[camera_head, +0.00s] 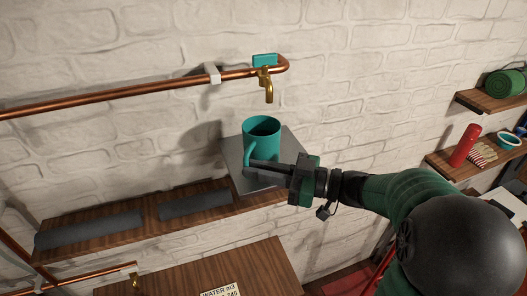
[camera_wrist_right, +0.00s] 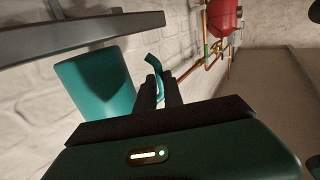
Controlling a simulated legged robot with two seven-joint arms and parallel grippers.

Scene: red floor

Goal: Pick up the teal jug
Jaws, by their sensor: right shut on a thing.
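The teal jug (camera_head: 262,136) stands upright on a grey metal plate (camera_head: 236,160) on the wooden shelf, below the brass tap (camera_head: 266,86). My right gripper (camera_head: 252,167) reaches in from the right and is shut on the jug's handle, low on its side. In the right wrist view the jug (camera_wrist_right: 95,85) shows at the left, and its handle (camera_wrist_right: 153,68) runs down between the fingers of my right gripper (camera_wrist_right: 160,90). The jug's base is partly hidden by the fingers. My left gripper is not in view.
A copper pipe (camera_head: 130,99) runs along the white brick wall above the shelf (camera_head: 110,240). Dark mats (camera_head: 90,230) lie on the shelf to the left. At the right, shelves hold a red bottle (camera_head: 465,146) and a green roll (camera_head: 505,83). A wooden surface (camera_head: 250,268) lies below.

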